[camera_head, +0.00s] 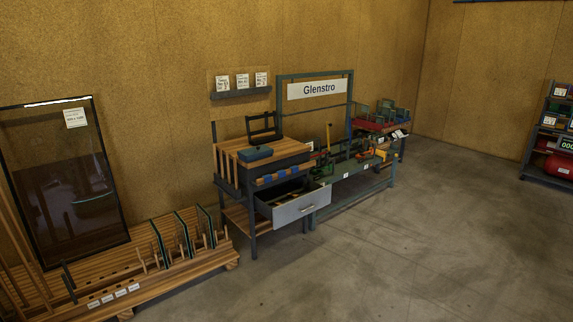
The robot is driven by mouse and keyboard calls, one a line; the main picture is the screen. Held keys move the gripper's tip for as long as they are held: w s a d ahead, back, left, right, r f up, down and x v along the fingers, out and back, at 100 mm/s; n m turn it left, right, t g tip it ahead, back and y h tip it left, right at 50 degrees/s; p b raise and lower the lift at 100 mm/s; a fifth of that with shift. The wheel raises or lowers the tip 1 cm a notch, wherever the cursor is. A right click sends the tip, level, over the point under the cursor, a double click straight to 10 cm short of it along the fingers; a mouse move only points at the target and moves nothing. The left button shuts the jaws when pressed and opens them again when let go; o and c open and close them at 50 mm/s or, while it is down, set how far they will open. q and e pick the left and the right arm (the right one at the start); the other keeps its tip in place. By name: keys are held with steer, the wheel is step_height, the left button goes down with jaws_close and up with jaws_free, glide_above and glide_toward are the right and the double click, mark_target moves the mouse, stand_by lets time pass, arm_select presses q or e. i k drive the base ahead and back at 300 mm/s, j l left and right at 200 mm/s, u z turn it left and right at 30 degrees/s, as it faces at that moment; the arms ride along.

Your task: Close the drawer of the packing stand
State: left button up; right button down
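The packing stand (255,220) is a wood-topped bench with dark legs, standing against the wall near the middle of the head view. Its drawer (302,206) has a light grey front with a small handle and is pulled out toward the lower right. The drawer's inside shows from above and holds some small items that I cannot make out. Neither of my grippers shows in this view.
Left is a wooden rack (160,262) with upright dividers and a large dark glass panel (62,180) leaning on the wall. Right of the stand is a tool bench under a "Glenstro" sign (317,89). A shelf (552,135) stands far right. The concrete floor (400,250) in front is clear.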

mark_target(313, 196)
steer(key=i, duration=2.15)
